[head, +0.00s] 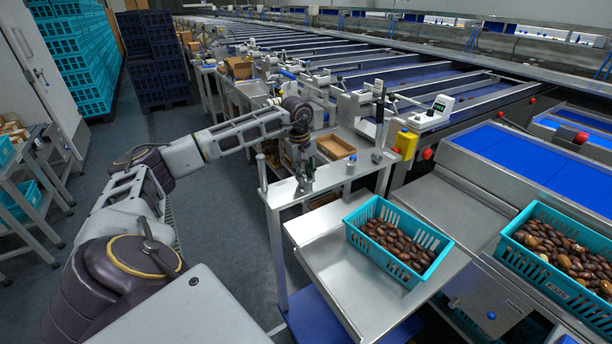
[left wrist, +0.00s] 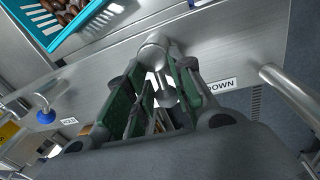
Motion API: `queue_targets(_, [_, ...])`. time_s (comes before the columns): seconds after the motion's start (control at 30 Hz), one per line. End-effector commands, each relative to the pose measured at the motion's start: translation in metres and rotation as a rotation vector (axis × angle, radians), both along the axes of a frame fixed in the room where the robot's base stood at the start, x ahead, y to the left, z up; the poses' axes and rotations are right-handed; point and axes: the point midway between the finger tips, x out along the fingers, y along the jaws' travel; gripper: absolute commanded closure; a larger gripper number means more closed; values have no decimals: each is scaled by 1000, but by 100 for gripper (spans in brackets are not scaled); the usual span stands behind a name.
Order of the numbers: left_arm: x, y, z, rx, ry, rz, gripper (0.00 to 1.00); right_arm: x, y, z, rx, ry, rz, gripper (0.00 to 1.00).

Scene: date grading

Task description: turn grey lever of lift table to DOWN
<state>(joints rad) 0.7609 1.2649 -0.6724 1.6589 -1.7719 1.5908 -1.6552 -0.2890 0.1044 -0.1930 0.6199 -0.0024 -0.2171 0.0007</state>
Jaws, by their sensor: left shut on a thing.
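The grey lever (left wrist: 154,50) stands between the green-padded fingers of my left gripper (left wrist: 168,70) in the left wrist view; its lower part lies deep between them. My left gripper is shut on it. A DOWN label (left wrist: 218,86) is on the metal panel to the right of the lever, partly behind a finger. In the head view, my left gripper (head: 304,178) is over the metal shelf at the back left of the lift table (head: 328,262), and hides most of the lever. My right gripper is not in view.
A turquoise crate of dates (head: 400,275) sits on the lift table. Another date crate (head: 510,248) is at the right. Upright metal posts (head: 262,172) (left wrist: 290,92) stand near the lever. A blue knob (left wrist: 46,116) and a second label (left wrist: 68,121) are on the left.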

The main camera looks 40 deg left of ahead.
Motion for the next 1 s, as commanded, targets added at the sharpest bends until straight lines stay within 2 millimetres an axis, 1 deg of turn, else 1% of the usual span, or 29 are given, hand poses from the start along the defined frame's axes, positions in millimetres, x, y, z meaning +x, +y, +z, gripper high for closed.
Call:
queue_targets(0.43, [-8, 3, 1, 3, -3, 327, 100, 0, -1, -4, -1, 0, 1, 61])
queue_targets(1.0, [-17, 0, 1, 2, -4, 736, 100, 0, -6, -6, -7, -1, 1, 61])
